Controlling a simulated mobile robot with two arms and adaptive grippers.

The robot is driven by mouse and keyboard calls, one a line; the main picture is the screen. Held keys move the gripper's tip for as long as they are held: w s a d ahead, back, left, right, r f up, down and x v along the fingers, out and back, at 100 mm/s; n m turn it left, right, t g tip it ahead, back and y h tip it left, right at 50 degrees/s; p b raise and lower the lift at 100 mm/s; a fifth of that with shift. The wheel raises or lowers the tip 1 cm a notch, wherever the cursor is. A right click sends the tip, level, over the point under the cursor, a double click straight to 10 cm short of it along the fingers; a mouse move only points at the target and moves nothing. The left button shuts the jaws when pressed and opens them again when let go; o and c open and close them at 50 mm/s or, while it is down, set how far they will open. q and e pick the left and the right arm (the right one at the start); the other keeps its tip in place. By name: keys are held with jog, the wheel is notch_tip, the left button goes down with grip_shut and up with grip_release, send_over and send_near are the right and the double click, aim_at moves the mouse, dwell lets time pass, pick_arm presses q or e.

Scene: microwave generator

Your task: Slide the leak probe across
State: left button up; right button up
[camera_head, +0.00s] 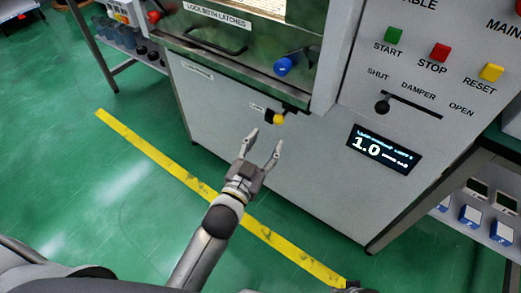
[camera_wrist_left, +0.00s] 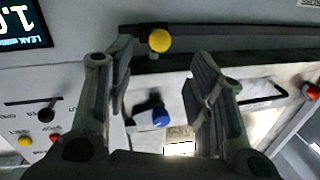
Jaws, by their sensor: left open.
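A yellow knob (camera_head: 278,118), which I take to be the leak probe's handle, sits at a dark slot low on the front of the grey machine. A small label beside it is too small to read. My left gripper (camera_head: 264,142) is open and empty just below the knob, pointing up at it, with its fingers apart. In the left wrist view the yellow knob (camera_wrist_left: 159,40) shows between the two fingers, towards the top, with the dark rail behind it. I cannot tell whether the fingers touch it; they look apart from it. My right gripper is not seen.
A blue latch knob (camera_head: 282,67) and a red one (camera_head: 153,17) flank the door above. A damper lever (camera_head: 382,107) and a display (camera_head: 383,148) reading 1.0 are on the right. Yellow floor tape (camera_head: 160,158) crosses the clear green floor.

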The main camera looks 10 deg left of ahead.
pick_arm(q)
jog(key=shift+s+a, duration=0.2)
jog(key=shift+s, duration=0.75)
